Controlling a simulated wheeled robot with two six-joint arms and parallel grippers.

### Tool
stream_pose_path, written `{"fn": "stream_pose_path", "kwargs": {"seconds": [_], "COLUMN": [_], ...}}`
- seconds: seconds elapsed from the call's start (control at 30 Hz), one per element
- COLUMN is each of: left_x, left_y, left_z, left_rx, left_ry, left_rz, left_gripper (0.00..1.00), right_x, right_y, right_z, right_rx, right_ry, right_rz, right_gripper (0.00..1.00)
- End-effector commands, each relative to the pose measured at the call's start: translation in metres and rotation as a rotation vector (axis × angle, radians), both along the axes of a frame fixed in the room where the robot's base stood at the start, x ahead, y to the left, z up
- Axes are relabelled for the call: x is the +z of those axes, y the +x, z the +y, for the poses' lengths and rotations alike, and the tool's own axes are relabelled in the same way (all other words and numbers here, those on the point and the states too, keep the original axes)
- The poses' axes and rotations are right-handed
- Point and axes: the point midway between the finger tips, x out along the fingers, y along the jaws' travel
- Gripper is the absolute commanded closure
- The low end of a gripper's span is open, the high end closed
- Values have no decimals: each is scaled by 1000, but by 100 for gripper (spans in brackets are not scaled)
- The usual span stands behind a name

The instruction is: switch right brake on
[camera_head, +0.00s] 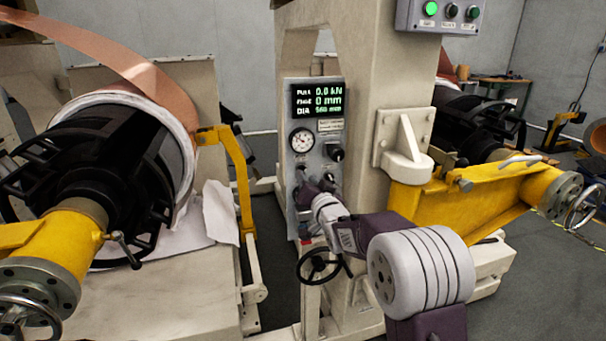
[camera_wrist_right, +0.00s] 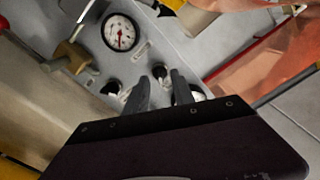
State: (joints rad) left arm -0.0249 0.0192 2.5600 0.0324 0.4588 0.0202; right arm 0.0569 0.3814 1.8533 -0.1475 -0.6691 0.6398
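A grey control panel (camera_head: 318,120) faces me on the machine's column. Its display shows pull 0.0 kN. Dark rotary knobs sit below it, one at the right of the panel (camera_head: 336,152) and another lower down (camera_head: 328,180). The labels are too small to read, so I cannot tell which is the right brake. My right gripper (camera_head: 306,192) is at the lower part of the panel and hides some of it. In the right wrist view its two dark fingers (camera_wrist_right: 162,92) stand apart, pointing at the knobs. A dark knob (camera_wrist_right: 160,72) shows just beyond them; contact is unclear. My left gripper is out of view.
A round gauge (camera_head: 302,140) is on the panel and also shows in the wrist view (camera_wrist_right: 120,33). A copper coil on a black reel (camera_head: 120,150) stands left. A yellow arm (camera_head: 480,195) is at right, and a button box (camera_head: 450,14) above.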

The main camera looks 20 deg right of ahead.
Motion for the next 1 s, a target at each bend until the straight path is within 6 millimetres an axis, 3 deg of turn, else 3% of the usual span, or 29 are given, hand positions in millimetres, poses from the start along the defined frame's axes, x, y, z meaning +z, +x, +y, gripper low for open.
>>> {"fn": "stream_pose_path", "kwargs": {"seconds": [0.2, 0.5, 0.63, 1.0], "left_x": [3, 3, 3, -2], "left_y": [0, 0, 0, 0], "left_z": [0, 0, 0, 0], "left_rx": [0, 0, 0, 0], "left_ry": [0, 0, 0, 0], "left_rz": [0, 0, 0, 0], "left_gripper": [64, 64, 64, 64], "right_x": [0, 0, 0, -1], "right_y": [30, 34, 34, 34], "right_z": [1, 1, 1, 1], "right_rx": [0, 0, 0, 0], "right_ry": [0, 0, 0, -50], "right_rz": [1, 0, 0, -3], "right_gripper": [70, 70, 100, 100]}}
